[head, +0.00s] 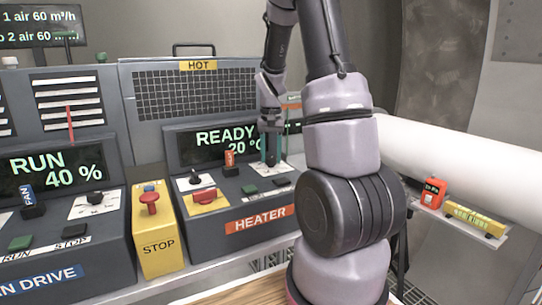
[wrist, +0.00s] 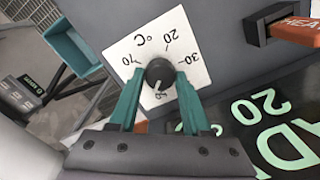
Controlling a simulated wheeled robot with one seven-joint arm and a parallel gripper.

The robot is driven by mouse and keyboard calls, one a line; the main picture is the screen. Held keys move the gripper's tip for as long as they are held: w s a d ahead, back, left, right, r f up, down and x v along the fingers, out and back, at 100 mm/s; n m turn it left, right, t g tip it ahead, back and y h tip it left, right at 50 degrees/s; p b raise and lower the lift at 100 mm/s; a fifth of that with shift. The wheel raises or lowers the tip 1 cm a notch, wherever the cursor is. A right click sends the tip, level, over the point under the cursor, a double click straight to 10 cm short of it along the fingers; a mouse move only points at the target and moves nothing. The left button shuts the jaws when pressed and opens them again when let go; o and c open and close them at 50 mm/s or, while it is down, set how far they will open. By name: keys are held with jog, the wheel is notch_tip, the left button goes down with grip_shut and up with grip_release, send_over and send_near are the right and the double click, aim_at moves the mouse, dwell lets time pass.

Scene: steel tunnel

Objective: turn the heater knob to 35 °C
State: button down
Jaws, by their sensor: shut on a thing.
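The heater panel (head: 262,218) stands in the middle of the head view, and its display (head: 203,154) reads READY 20 °C. In the wrist view the black heater knob (wrist: 159,72) sits on a white dial plate (wrist: 118,50) marked °C, with 20, 30 and 70 legible. A pale mark or figure shows below the knob; I cannot tell where the pointer stands. My gripper (wrist: 159,77) has its teal fingers on either side of the knob, shut on it. In the head view my gripper (head: 271,150) is over the panel's right part, and the knob is hidden.
A red mushroom button (head: 204,195) and an orange-tagged switch (head: 230,163) are left of the gripper. A yellow STOP box (head: 157,235) and the fan drive panel (head: 62,205) stand farther left. A white pipe (head: 450,160) and a shelf with a red device (head: 433,192) are at right.

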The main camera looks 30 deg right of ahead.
aim_at(271, 158)
jog(key=m, duration=0.6)
jog(key=shift+m, duration=0.3)
dwell(0.4)
jog(key=shift+c, duration=1.8)
grip_release()
jog(key=shift+r, duration=0.1)
notch_tip(271, 158, up, 11)
jog(key=shift+f, duration=0.2)
